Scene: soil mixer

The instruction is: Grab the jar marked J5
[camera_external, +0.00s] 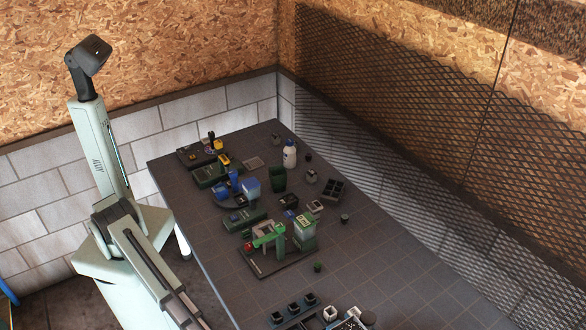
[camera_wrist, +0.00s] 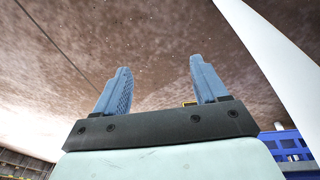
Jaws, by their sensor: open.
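My gripper (camera_wrist: 160,72) shows in the wrist view with its two blue-grey fingers spread apart and nothing between them. Beyond them is a blurred brown speckled surface. In the external view my arm runs out of the bottom edge, and I cannot make out the gripper there. No marking J5 is readable in either view, so I cannot tell which thing is that jar. Small dark square containers (camera_external: 294,307) stand in a row at the table's near edge. A small pale container (camera_external: 330,313) is just right of them.
The dark table (camera_external: 390,265) is bare along its right side. A green machine (camera_external: 303,226), a blue machine (camera_external: 251,187), a white bottle (camera_external: 290,153) and a dark divided tray (camera_external: 333,189) stand farther back. A mesh wall (camera_external: 420,130) borders the right.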

